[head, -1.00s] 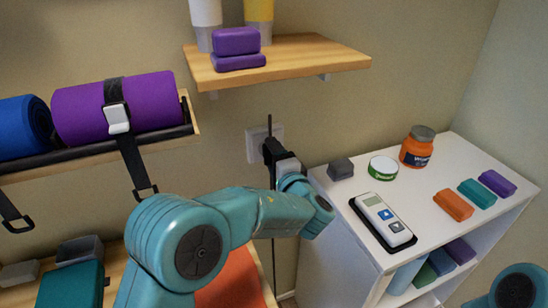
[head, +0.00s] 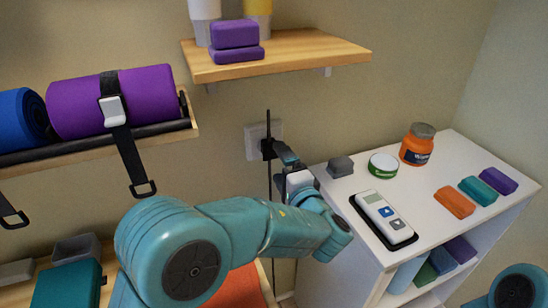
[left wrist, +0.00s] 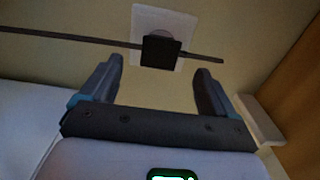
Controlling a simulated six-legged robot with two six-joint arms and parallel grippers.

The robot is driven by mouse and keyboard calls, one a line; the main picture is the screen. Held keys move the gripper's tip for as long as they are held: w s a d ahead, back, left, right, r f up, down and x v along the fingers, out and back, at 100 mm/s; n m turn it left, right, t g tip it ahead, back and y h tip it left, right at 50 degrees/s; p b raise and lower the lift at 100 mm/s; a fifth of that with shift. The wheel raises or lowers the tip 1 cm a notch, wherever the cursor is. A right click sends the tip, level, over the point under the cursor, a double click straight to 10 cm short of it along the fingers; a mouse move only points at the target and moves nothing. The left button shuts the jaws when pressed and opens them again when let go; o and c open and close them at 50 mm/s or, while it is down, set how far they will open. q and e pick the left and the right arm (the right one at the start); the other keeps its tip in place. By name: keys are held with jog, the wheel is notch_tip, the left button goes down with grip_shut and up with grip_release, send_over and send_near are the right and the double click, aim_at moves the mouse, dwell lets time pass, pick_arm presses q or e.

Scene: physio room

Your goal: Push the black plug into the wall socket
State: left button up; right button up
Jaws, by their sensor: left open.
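The black plug (head: 266,149) sits at the white wall socket (head: 251,137), below the wooden shelf. A thin dark cable or rod runs above and below it. In the left wrist view the plug (left wrist: 160,51) covers the lower middle of the socket plate (left wrist: 145,18); I cannot tell how deep it sits. My left gripper (head: 288,160) is just right of the plug in the head view. In the left wrist view the gripper (left wrist: 160,76) is open and empty, its fingers apart from the plug, which shows beyond the gap. My right gripper is out of view.
A white cabinet (head: 345,204) stands close right of my left gripper, with a grey block (head: 340,167), a handheld device (head: 384,216) and an orange jar (head: 417,146) on top. The wooden shelf (head: 300,57) juts out above. A rack with rolled mats (head: 140,100) is at left.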

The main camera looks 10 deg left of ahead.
pick_arm(q)
jog(key=b+v, duration=0.1)
jog(key=v, duration=0.9)
jog(key=shift+d, duration=0.15)
